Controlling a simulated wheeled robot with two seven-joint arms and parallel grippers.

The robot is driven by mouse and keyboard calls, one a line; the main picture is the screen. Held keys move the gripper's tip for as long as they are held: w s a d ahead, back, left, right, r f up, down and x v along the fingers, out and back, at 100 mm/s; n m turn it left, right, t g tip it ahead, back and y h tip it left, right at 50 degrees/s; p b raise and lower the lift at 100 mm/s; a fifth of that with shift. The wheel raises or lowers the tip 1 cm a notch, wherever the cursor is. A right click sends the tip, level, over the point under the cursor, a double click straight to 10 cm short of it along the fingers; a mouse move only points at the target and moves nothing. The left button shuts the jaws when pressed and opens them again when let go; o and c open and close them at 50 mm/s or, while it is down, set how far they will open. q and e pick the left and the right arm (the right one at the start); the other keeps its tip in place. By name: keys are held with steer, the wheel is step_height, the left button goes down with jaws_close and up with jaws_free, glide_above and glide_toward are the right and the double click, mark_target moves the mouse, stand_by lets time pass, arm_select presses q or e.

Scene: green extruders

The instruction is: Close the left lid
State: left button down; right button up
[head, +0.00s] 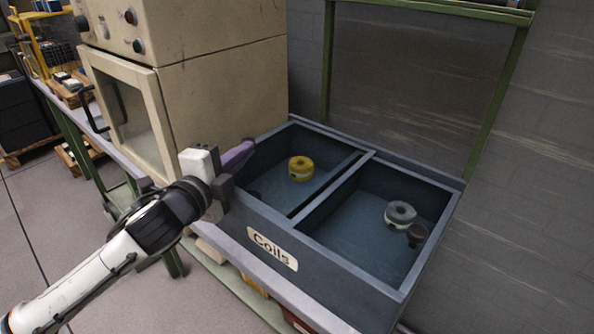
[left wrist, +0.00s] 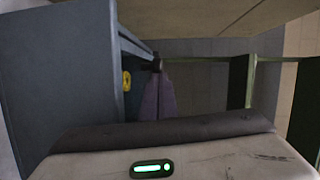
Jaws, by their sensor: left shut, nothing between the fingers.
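A dark blue box (head: 335,258) labelled "Coils" stands on the bench, its two compartments open to view. I cannot make out a separate left lid in either view. The left compartment holds a yellow coil (head: 301,168); the right one holds a grey coil (head: 400,214) and a small dark knob-like piece (head: 417,235). My left gripper (head: 246,148), with purple fingers, is shut and empty at the box's left front corner, near the rim; contact cannot be told. In the left wrist view its fingers (left wrist: 159,88) are beside the box wall (left wrist: 60,75). My right gripper is not in view.
A beige oven-like machine (head: 220,75) stands close behind and left of my left gripper. A green-framed panel (head: 415,75) and a grey wall are behind the box. Open floor (head: 60,215) lies at the left.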

arm_select(q)
steer(key=shift+w+a, duration=0.65)
steer(key=shift+a, duration=0.25)
steer(key=shift+w+a, duration=0.15)
steer(key=shift+a, duration=0.15)
steer(key=shift+r, duration=0.1)
steer(key=shift+p, duration=0.3)
